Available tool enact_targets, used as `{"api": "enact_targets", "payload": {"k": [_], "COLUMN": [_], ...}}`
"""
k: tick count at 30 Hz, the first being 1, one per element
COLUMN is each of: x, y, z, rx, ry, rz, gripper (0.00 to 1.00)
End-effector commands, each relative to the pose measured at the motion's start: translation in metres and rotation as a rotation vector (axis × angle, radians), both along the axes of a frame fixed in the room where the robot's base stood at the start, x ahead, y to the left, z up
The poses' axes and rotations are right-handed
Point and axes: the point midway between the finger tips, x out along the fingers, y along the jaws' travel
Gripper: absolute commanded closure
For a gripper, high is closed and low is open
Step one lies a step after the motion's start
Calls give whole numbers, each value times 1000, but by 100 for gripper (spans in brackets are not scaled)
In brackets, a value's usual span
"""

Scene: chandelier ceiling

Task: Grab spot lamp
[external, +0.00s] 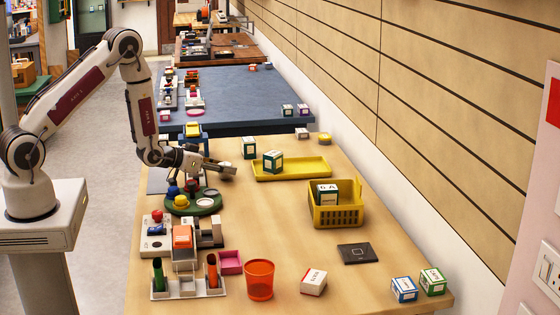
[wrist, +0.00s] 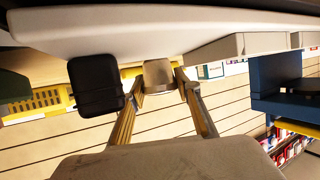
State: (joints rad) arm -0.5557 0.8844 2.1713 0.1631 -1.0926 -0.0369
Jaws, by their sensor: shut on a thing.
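In the wrist view my gripper (wrist: 162,95) is shut on a small beige-grey, blunt cylindrical piece (wrist: 158,74), which sits between the two fingertips. It looks like the spot lamp, though most of its shape is hidden. In the external view my gripper (external: 222,168) points right, above the wooden table and just beyond a green round base (external: 207,211). The held piece is too small there to tell clearly from the fingers.
The green base carries coloured knobs and a pale disc (external: 206,195). A yellow tray (external: 312,168) and yellow basket (external: 337,214) stand to the right. An orange cup (external: 260,280) and a black square plate (external: 357,253) are nearer.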

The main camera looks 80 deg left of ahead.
Motion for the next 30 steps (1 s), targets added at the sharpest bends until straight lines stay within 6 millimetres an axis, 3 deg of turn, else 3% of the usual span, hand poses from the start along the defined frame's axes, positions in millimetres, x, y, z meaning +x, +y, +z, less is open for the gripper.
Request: {"api": "enact_targets", "payload": {"k": [21,30], "x": [0,0], "y": [0,0], "z": [72,92], "rx": [2,1], "ry": [-4,-2], "rz": [0,0], "gripper": [90,90]}}
